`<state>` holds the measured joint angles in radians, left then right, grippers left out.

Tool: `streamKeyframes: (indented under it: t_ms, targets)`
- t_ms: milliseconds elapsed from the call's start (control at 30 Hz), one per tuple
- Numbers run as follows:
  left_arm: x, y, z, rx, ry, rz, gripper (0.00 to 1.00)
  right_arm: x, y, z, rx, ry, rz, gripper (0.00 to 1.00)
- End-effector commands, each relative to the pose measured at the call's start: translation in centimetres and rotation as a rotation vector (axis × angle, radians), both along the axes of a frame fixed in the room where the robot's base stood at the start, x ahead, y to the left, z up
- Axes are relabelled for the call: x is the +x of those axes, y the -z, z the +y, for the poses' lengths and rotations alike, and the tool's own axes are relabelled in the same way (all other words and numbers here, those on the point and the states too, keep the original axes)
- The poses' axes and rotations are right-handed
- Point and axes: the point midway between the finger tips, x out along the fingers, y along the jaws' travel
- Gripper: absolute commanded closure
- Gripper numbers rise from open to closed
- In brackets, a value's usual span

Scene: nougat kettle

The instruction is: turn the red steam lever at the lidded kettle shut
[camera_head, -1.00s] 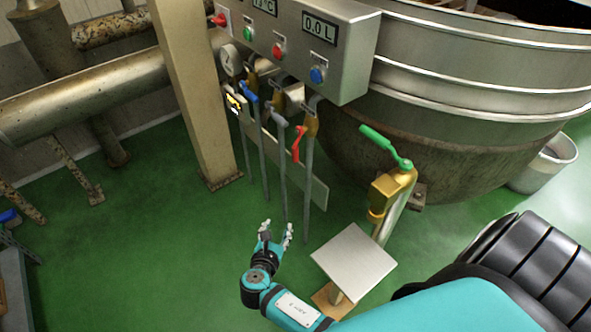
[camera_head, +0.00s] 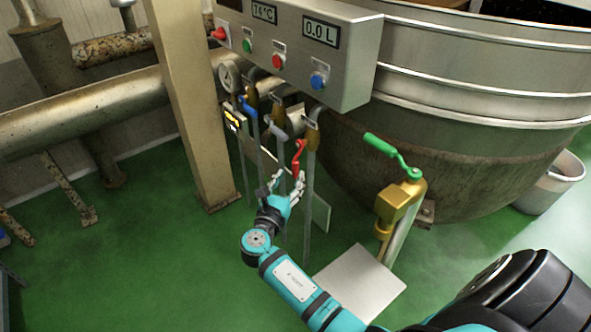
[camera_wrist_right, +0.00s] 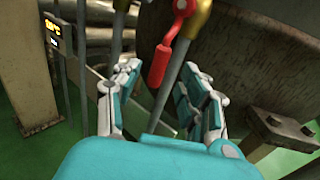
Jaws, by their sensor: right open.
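The red steam lever (camera_head: 298,158) hangs down from a brass valve on a vertical pipe, below the control box. In the right wrist view the red lever (camera_wrist_right: 160,62) points down, tilted a little, between the fingers and beyond their tips. My right gripper (camera_head: 287,182) is open just below and in front of the lever, and its fingers (camera_wrist_right: 158,78) stand apart on both sides of it. I cannot tell whether they touch it. The large steel kettle (camera_head: 470,150) stands behind on the right; its lid is not clear in view. My left gripper is not in view.
Valves with a blue lever (camera_head: 248,106) and a grey lever (camera_head: 277,127) stand close on the left. A brass valve with a green handle (camera_head: 392,152) and a square plate (camera_head: 358,283) are on the right. The beige post (camera_head: 188,110) stands left; green floor is free there.

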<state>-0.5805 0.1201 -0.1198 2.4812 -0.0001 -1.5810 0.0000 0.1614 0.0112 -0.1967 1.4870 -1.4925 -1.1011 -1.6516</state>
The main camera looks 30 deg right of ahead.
Motion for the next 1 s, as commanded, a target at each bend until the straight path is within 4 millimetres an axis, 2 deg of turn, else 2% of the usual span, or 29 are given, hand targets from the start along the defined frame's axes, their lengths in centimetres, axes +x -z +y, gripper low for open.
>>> streamKeyframes:
  t_ms: [167, 300, 700, 1000]
  targets:
    - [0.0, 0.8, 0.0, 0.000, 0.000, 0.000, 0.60, 2.1, 0.1, -2.6, -0.001, 0.000, -0.001, 0.57]
    - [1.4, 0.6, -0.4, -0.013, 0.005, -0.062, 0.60, 3.1, 0.1, -3.9, -0.001, 0.000, 0.001, 0.57]
    - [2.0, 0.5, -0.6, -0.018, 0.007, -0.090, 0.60, 3.6, 0.0, -4.5, 0.001, -0.001, 0.001, 0.57]
    - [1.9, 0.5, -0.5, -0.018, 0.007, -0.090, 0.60, 3.5, 0.0, -4.5, 0.001, -0.001, 0.001, 0.95]
